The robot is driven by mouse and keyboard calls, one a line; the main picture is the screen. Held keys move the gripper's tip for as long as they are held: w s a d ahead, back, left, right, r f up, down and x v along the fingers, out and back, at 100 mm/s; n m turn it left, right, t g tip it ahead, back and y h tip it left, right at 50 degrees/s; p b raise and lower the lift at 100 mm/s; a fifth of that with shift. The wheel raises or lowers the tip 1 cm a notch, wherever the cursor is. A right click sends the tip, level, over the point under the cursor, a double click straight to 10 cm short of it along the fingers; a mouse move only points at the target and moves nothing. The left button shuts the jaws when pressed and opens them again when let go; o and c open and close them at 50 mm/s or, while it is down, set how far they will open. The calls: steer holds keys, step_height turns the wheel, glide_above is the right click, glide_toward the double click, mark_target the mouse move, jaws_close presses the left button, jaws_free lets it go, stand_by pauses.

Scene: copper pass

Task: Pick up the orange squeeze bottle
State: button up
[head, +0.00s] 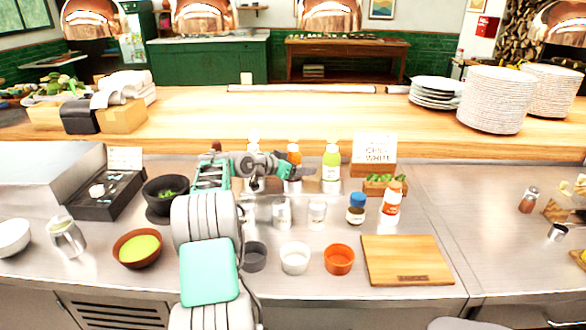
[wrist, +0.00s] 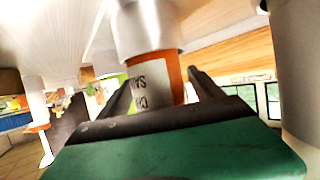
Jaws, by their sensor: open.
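The orange squeeze bottle (head: 294,157) stands upright at the back of the steel counter, between a white-topped bottle (head: 253,146) and a green bottle (head: 331,160). My gripper (head: 290,170) is in front of it and hides part of its middle. In the wrist view, the orange bottle (wrist: 173,72) with its printed label appears upside down, between the two dark fingers of my open gripper (wrist: 160,82). The fingers lie to either side of it; I cannot tell whether they touch it.
Clear cups (head: 282,214) stand in front of the bottles. A blue-capped jar (head: 356,209) and a white bottle with an orange label (head: 392,203) stand to the right. A cutting board (head: 405,262) lies at the front. A wooden ledge (head: 300,120) runs behind.

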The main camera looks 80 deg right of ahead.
steer(key=shift+w+r, duration=0.1)
steer(key=c, duration=1)
step_height(320, 180, up, 10)
steer(key=shift+c, duration=0.2)
